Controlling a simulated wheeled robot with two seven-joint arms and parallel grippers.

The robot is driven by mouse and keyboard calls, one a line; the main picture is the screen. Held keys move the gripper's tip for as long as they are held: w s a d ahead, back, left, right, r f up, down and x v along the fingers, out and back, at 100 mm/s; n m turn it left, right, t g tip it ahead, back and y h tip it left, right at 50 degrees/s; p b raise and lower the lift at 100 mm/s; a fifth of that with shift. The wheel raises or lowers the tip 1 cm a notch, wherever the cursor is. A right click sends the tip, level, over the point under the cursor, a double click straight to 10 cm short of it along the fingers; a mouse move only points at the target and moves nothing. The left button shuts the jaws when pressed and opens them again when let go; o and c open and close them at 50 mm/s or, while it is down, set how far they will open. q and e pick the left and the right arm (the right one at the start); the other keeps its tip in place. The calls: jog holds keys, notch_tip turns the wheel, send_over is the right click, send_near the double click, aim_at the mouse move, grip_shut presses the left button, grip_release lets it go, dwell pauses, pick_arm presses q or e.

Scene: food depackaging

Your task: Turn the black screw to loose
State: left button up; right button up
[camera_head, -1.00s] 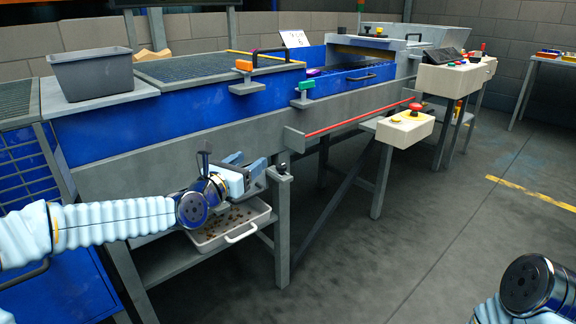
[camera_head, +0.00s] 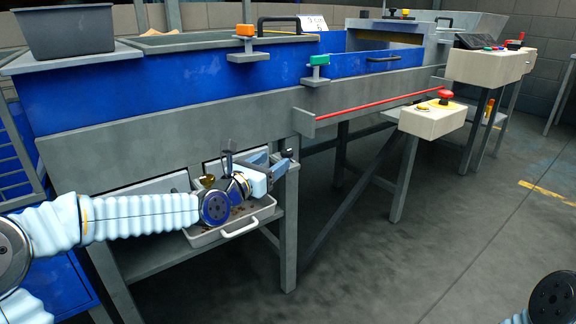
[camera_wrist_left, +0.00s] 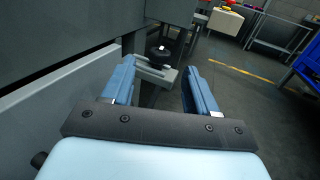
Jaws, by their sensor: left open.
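The black screw (camera_head: 287,153) is a small dark knob at the top of a grey table leg, just beyond my left gripper. In the left wrist view the black screw (camera_wrist_left: 158,55) stands on a grey bracket (camera_wrist_left: 155,73), ahead of and between the fingers. My left gripper (camera_head: 270,167) is open, its blue fingers pointing toward the screw. In the left wrist view the left gripper (camera_wrist_left: 160,75) has nothing between its fingers close up; the screw appears farther off. Only a dark round part of my right arm shows at the lower right of the head view; its gripper is out of sight.
A light tray with brown bits (camera_head: 205,237) sits on a shelf below my left gripper. The grey-and-blue machine (camera_head: 180,135) runs close behind the gripper. A button box with a red knob (camera_head: 430,121) stands to the right. The floor in front is clear.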

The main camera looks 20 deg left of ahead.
aim_at(284, 157)
pick_arm(q)
jog(key=shift+w+d+f, duration=0.2)
jog(key=shift+w+f, duration=0.1)
jog(key=shift+w, duration=0.2)
jog(key=shift+b+x, duration=0.35)
jog(key=shift+x, duration=2.9)
jog(key=c, duration=1)
jog(key=shift+f+y, duration=0.1)
jog(key=shift+y, duration=0.2)
